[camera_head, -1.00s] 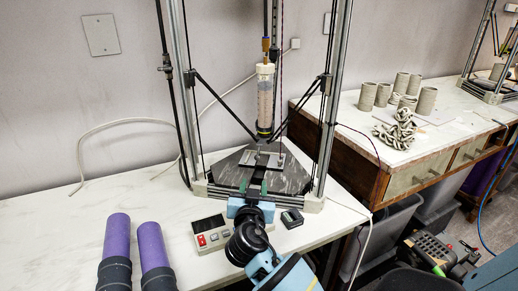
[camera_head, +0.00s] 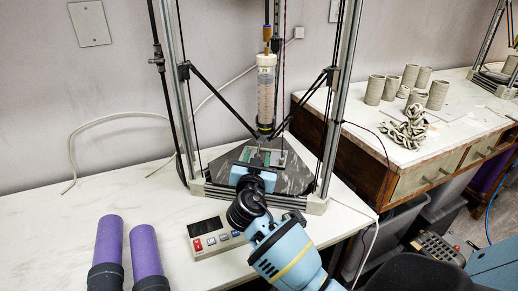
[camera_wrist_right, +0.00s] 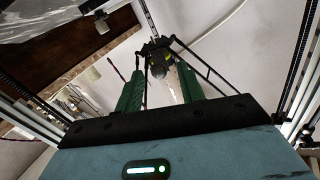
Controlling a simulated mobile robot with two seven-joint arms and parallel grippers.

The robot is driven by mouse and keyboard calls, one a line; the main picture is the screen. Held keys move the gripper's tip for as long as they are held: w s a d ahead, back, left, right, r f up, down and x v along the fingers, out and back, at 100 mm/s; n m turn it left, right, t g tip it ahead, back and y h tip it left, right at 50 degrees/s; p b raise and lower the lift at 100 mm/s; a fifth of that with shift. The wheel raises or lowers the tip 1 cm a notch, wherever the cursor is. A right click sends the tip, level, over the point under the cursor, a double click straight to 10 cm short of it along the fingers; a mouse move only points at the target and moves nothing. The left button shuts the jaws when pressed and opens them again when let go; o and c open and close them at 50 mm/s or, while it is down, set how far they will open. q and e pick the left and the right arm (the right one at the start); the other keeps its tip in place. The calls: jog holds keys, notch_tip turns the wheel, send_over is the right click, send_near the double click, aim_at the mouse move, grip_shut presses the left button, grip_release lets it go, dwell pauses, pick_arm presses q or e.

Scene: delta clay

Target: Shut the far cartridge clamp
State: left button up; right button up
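A clear cartridge (camera_head: 266,95) with a white cap and a dark lower collar (camera_head: 265,129) hangs upright in the delta printer frame (camera_head: 335,110). I cannot clearly make out a clamp or whether it is open. My right gripper (camera_head: 260,159) reaches in low at the front of the printer, over its dark bed (camera_head: 294,177) and below the cartridge. In the right wrist view its two green fingers (camera_wrist_right: 160,88) stand apart with nothing held between them. The dark print head (camera_wrist_right: 158,62) shows beyond the gap between the fingertips. My left gripper is not in view.
A control box (camera_head: 211,238) with a display stands in front of the printer, left of my right arm. Two purple tubes (camera_head: 108,238) (camera_head: 144,250) are at the lower left. Black rods and upright posts flank the gripper. The white table (camera_head: 60,215) is clear at left.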

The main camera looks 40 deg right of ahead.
jog(key=shift+x, duration=2.3)
grip_shut()
